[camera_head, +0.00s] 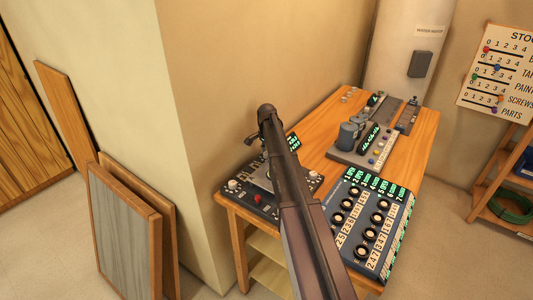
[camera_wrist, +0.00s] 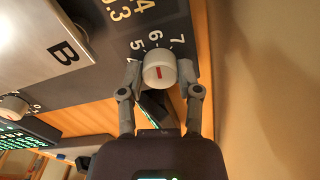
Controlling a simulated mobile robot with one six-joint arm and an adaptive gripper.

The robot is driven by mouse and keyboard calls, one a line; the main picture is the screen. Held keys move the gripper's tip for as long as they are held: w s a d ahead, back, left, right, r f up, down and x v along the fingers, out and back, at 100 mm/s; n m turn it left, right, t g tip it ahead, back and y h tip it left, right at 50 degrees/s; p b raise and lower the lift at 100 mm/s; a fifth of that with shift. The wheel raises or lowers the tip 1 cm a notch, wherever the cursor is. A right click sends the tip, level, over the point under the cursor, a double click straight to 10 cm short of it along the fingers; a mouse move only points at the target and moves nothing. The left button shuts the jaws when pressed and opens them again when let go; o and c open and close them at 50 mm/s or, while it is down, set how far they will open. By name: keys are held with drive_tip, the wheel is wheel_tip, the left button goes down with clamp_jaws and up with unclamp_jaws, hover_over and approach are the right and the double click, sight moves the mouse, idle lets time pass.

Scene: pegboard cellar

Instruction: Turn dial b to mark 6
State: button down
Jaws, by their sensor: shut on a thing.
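A white round dial (camera_wrist: 160,71) with a short red bar on it stands on a dark panel. Printed numbers 4, 5, 6 and 7 curve around its far side in the wrist view. The red bar lies crosswise in the picture; I cannot tell which number the dial points at. A metal plate marked B (camera_wrist: 48,35) is left of it. My gripper (camera_wrist: 160,78) is shut on the dial, one finger on each side.
The wooden table (camera_head: 412,150) also holds a grey device (camera_head: 352,140) and a large panel with several black knobs (camera_head: 370,220). A wall corner stands close on the left. Framed boards (camera_head: 127,240) lean there. A shelf (camera_head: 495,200) is at right.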

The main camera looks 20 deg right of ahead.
drive_tip(key=shift+s, duration=0.2)
drive_tip(key=shift+c, duration=1.5)
unclamp_jaws()
drive_tip(key=shift+w+r, duration=0.1)
drive_tip(key=shift+w, duration=0.05)
